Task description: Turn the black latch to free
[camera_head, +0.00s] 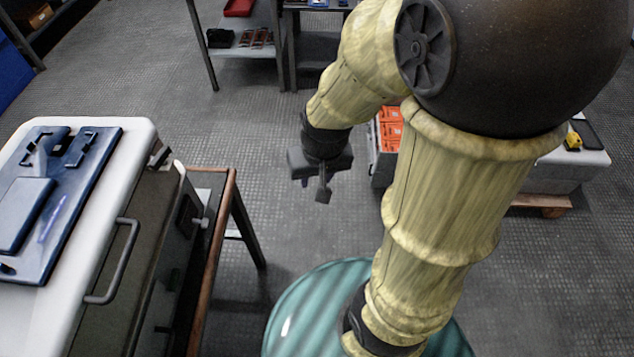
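A cabinet with a white top (135,145) and a dark olive front (140,240) stands at the left. A small black latch-like part (158,158) sits just under the right corner of its top. Lower on the same side is a dark plate (187,210) with a grey knob beside it. I cannot tell for sure which part is the black latch of the task. My gripper (324,192) hangs pointing down over the floor, to the right of the cabinet and apart from it. Its fingers are small and seen at a slant, so their opening is unclear.
A grey bar handle (118,262) juts from the cabinet front. A blue panel (97,170) lies on top. A brown-edged table (222,215) stands beside the cabinet. Behind are a shelf (245,50) and orange boxes (391,128). Floor around the gripper is clear.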

